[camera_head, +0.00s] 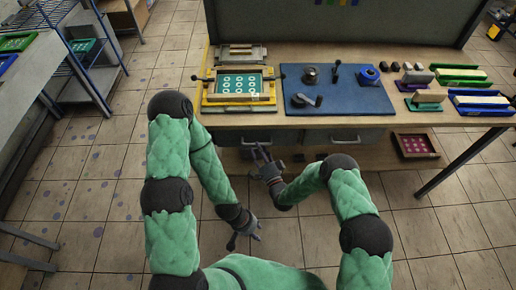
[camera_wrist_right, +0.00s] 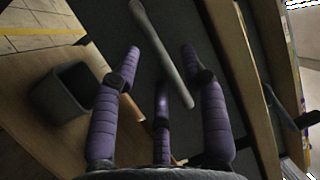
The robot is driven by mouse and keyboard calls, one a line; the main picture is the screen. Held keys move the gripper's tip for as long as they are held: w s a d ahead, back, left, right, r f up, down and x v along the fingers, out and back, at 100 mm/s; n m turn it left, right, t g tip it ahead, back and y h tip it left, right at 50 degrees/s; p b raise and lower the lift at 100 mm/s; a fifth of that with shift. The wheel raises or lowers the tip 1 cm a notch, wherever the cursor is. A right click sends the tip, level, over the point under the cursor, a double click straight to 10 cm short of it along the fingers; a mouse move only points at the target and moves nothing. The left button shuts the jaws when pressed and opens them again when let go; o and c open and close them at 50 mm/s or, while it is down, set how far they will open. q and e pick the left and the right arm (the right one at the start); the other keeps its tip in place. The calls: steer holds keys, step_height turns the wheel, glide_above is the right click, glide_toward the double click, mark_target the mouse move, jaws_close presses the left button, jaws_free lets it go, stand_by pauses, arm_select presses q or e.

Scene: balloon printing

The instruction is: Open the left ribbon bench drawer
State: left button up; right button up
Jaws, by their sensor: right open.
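The left drawer (camera_head: 222,137) is a dark grey front under the bench top, with a pale bar handle (camera_head: 254,141). It looks shut. My right gripper (camera_head: 261,154) is open just in front of this drawer. In the right wrist view its purple fingers (camera_wrist_right: 168,75) spread around the line of the grey bar handle (camera_wrist_right: 160,50), which crosses the dark drawer front (camera_wrist_right: 190,30). I cannot tell whether any finger touches the bar. My left gripper (camera_head: 243,242) hangs low over the floor, apart from the bench, with its fingers spread and empty.
The bench top (camera_head: 270,55) carries a yellow-framed print press (camera_head: 207,93) and a blue mat (camera_head: 365,98). A second drawer handle (camera_head: 345,141) is to the right. A crate (camera_head: 415,145) stands on the lower shelf. A dark bin (camera_wrist_right: 62,93) shows in the wrist view. Floor at left is clear.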

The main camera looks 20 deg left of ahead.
steer(key=shift+w+a+r, duration=0.15)
steer(key=shift+w+a, duration=0.25)
steer(key=shift+w, duration=0.15)
jaws_close()
